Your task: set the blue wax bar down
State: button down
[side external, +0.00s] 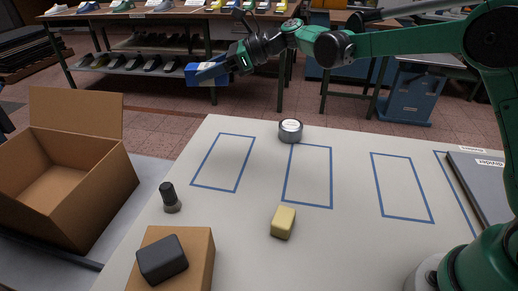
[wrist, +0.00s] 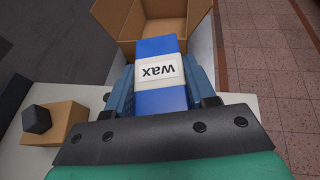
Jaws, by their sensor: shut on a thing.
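The blue wax bar (side external: 194,79) is held in the air in the side view, well above the work table and in front of the background shelving. In the wrist view the blue wax bar (wrist: 158,47) carries a white label reading WAX and sits between both jaws. My gripper (side external: 211,72) is shut on it; in the wrist view my gripper (wrist: 162,85) has a finger on each side of the bar. The bar touches no surface that I can see, and its underside is hidden.
An open cardboard box (side external: 110,178) stands left of the table; it shows beyond the bar in the wrist view (wrist: 195,14). The pale table (side external: 345,245) has blue outlined rectangles, a round tin (side external: 290,131), a yellow block (side external: 283,222), a dark-topped piece (side external: 170,198) and a dark block (side external: 162,259) on a carton (side external: 203,254).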

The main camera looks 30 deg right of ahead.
jog(key=s+d+r+m+t+h, duration=0.5)
jog(key=s+d+r+m+h, duration=0.2)
jog(key=s+d, duration=0.5)
jog(key=shift+d+r+m+t, duration=0.25)
jog(key=shift+d+m+t, duration=0.15)
jog(key=shift+d+m, duration=0.1)
jog(key=shift+s, duration=0.1)
jog(key=n+g+y, duration=0.3)
jog(key=n+y, duration=0.2)
jog(key=n, duration=0.1)
send_over(376, 153)
notch_tip(376, 153, down, 19)
jog(key=shift+s+f, duration=0.1)
jog(key=shift+f, duration=3.4)
